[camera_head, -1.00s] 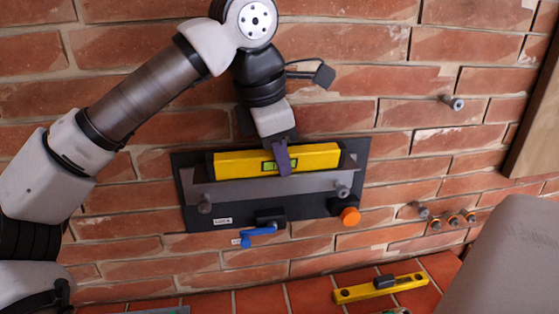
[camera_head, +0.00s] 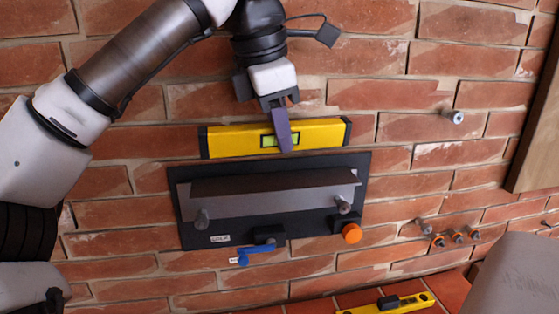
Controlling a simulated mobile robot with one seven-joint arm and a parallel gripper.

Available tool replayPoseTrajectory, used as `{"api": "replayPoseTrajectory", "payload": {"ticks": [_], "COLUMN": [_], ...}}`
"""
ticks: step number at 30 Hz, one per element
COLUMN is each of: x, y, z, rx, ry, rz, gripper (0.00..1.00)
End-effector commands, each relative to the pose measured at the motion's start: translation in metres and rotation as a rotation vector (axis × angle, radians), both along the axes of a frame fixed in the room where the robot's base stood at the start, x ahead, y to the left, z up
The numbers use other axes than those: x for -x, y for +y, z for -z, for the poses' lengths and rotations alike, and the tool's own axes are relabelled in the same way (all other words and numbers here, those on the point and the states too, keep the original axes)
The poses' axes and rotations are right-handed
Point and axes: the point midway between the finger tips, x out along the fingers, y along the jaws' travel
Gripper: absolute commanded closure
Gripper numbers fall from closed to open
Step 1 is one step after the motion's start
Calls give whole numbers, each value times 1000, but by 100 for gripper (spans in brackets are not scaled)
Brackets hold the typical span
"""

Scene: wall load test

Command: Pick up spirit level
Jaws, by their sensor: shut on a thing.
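A yellow spirit level (camera_head: 235,140) with black end caps and a green vial is in the upper middle of the head view. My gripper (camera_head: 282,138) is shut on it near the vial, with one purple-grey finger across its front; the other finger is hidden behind. The level is nearly horizontal, its right end slightly higher. It is clear of the grey metal ledge (camera_head: 270,195) on the black wall plate (camera_head: 300,221) and shows above the plate's top edge.
The plate has metal knobs, an orange knob (camera_head: 351,233) and a blue lever (camera_head: 258,251). A bolt (camera_head: 453,116) sticks out of the brick wall at right, with several smaller fittings below. Another yellow level (camera_head: 395,304) lies at bottom right, partly cut off. A wooden board (camera_head: 537,125) is at far right.

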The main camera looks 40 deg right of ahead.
Motion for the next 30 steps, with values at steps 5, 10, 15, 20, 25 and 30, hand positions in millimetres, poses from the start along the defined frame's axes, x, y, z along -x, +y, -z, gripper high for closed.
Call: {"api": "replayPoseTrajectory", "payload": {"ticks": [5, 10, 15, 20, 25, 30], "x": [28, 66, 108, 140, 159, 166], "y": [18, 41, 66, 85, 98, 102], "z": [0, 1, -1, -3, -5, -4], "rx": [0, 1, 1, 1, 0, 0], "ry": [-5, -7, -4, -2, -1, -1], "rz": [1, 0, 4, 5, 2, -1], "gripper": [100, 100, 100, 100, 100, 100]}}
